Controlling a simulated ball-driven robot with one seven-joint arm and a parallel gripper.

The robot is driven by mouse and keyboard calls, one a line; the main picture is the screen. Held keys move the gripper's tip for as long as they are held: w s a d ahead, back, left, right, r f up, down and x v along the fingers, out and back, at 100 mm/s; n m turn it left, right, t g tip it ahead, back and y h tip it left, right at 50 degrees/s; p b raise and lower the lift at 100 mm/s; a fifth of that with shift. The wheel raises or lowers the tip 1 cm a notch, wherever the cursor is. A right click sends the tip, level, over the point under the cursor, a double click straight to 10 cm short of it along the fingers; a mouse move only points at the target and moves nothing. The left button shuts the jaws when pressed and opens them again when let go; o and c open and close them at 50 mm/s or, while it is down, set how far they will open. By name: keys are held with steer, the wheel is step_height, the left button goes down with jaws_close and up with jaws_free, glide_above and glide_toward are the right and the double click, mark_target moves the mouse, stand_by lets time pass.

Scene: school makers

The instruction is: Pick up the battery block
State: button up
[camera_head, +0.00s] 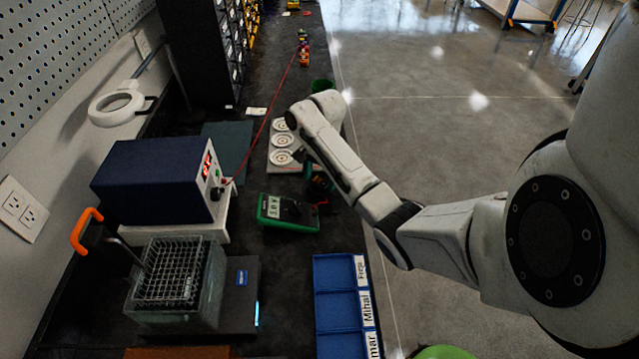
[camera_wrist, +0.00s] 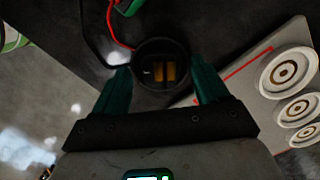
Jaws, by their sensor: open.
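My gripper (camera_wrist: 160,72) points down at the dark bench, its two green fingers apart. Between the fingertips is a dark, round-edged object with yellowish strips inside (camera_wrist: 163,71), which appears to be the battery block. I cannot tell whether either finger touches it. In the head view my gripper (camera_head: 317,183) is over the bench between the disc board and the green multimeter, and the block is not distinguishable there.
The white disc board (camera_wrist: 262,84) lies close on the right in the wrist view. The green multimeter (camera_head: 288,212) and its red and black leads are near. Blue labelled trays (camera_head: 334,273), a blue power supply box (camera_head: 150,180) and a wire basket (camera_head: 170,270) stand around. The bench edge is close.

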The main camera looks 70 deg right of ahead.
steer(key=c, duration=1.3)
steer(key=shift+o, duration=0.2)
steer(key=shift+r, duration=0.15)
